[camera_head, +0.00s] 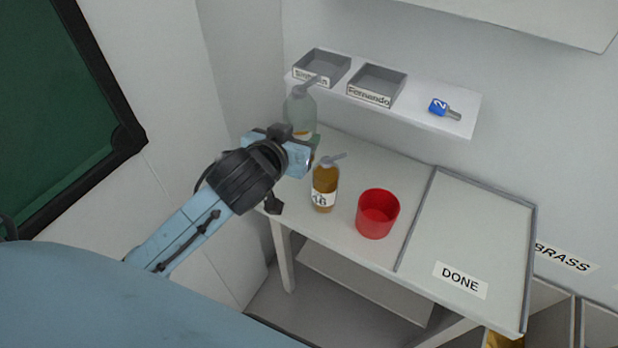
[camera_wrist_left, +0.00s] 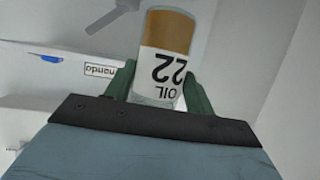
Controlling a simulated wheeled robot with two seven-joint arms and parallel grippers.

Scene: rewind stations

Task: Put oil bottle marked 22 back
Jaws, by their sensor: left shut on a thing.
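The oil bottle marked 22 (camera_wrist_left: 168,60) is between the green fingers of my left gripper (camera_wrist_left: 160,85), which is shut on it. Its label reads upside down in the left wrist view, beside a band of amber oil. In the head view the bottle (camera_head: 299,108) shows a clear upper part with a grey spout, at the back left of the table by the shelf's left end. My left gripper (camera_head: 308,155) covers its lower part, so I cannot tell whether its base touches the table. My right gripper is not in view.
Another amber bottle (camera_head: 323,190), its label seemingly 16, and a red cup (camera_head: 377,214) stand on the table (camera_head: 350,250). Two named trays (camera_head: 321,66) (camera_head: 377,84) and a blue tag marked 2 (camera_head: 438,106) are on the shelf (camera_head: 415,120). The DONE area (camera_head: 475,225) is empty.

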